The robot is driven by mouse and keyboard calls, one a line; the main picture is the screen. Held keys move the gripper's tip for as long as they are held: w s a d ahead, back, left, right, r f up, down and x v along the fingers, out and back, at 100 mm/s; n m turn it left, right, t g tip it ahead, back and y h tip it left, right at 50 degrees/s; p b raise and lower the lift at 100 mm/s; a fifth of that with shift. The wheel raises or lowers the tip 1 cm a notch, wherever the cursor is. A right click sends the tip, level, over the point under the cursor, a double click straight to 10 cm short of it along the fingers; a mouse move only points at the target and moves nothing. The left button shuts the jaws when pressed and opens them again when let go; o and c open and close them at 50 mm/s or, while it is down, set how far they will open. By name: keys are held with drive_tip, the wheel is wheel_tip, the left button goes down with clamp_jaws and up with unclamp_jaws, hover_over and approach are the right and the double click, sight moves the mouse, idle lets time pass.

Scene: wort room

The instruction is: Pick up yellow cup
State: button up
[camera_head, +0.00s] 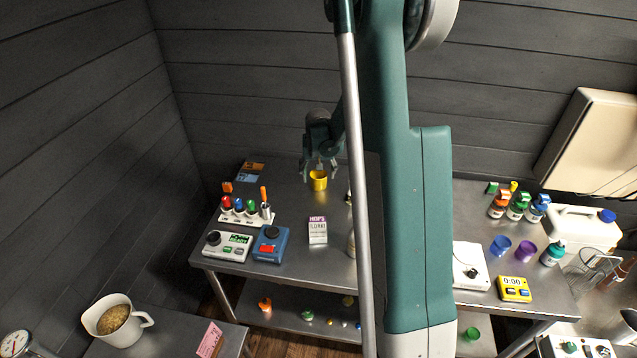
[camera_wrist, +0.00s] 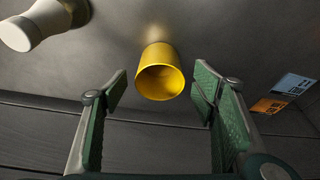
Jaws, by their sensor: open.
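The yellow cup (camera_head: 318,181) stands on the metal table in the head view, just below my gripper (camera_head: 316,165). In the wrist view the yellow cup (camera_wrist: 161,74) shows its open rim, and it lies between and slightly beyond the fingertips of my gripper (camera_wrist: 159,90). The two green-padded fingers are spread apart with a visible gap on each side of the cup. I see no contact between fingers and cup.
A white pestle-like object (camera_wrist: 30,28) stands left of the cup in the wrist view. Blue and orange cards (camera_wrist: 283,93) lie to the right. In the head view, a hops box (camera_head: 317,230), a marker rack (camera_head: 245,213) and a blue device (camera_head: 271,243) sit nearer the front.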

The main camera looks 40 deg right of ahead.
sight(318, 177)
drive_tip(key=shift+x, duration=1.65)
drive_tip(key=shift+r, duration=0.1)
drive_tip(key=c, duration=1)
